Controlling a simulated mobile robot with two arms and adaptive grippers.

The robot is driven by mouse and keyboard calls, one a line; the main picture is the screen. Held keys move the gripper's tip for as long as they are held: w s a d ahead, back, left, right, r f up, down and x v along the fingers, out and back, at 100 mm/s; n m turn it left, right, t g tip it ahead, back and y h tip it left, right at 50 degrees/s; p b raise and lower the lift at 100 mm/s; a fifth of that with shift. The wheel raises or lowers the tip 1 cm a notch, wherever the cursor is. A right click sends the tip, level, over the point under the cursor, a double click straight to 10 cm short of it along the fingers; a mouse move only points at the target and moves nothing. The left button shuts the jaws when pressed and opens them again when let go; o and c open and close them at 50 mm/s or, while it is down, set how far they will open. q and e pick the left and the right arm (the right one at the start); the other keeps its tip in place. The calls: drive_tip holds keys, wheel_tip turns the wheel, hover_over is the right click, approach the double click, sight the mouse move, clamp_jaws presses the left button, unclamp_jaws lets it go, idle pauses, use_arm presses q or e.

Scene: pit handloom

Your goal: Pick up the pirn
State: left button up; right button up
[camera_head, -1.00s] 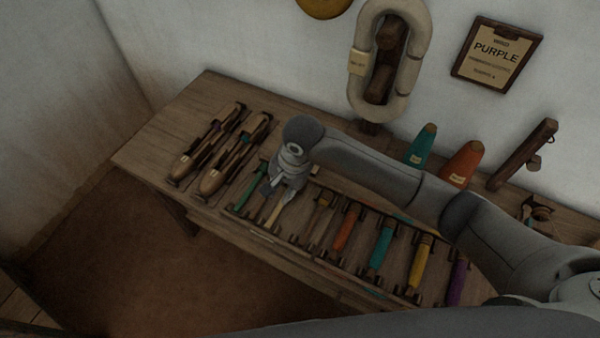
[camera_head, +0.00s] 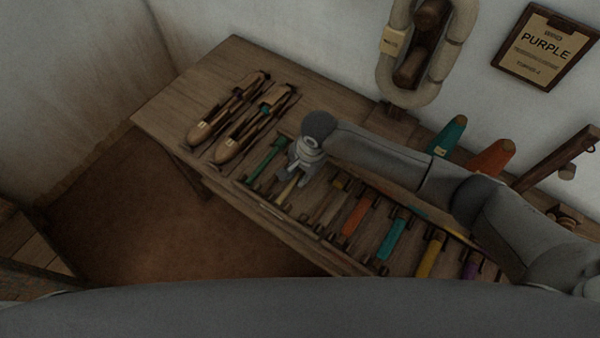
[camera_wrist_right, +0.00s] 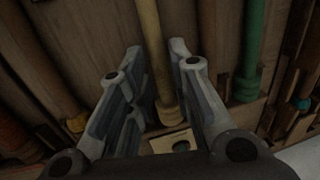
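Several pirns lie side by side in a rack on the table. They include a green pirn (camera_head: 266,159), a pale cream pirn (camera_head: 287,191), an orange one (camera_head: 355,216), a teal one (camera_head: 393,238), a yellow one (camera_head: 431,255) and a purple one (camera_head: 470,268), partly hidden by my arm. My right gripper (camera_head: 296,168) is over the cream pirn. In the right wrist view its fingers (camera_wrist_right: 155,50) are apart, one on each side of the cream pirn (camera_wrist_right: 149,40); contact cannot be told. The green pirn (camera_wrist_right: 251,45) is to the right there. My left gripper is not in view.
Two wooden shuttles (camera_head: 228,118) lie on the table's (camera_head: 187,88) left part. A wall board (camera_head: 543,48) reads "PURPLE". A teal cone (camera_head: 449,136) and an orange cone (camera_head: 492,158) stand behind my right arm. A pale yarn hank (camera_head: 460,45) hangs on the wall.

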drive_tip(key=shift+w+f, duration=0.1)
drive_tip(key=shift+f, duration=0.4)
clamp_jaws()
drive_tip(key=shift+r, duration=0.1)
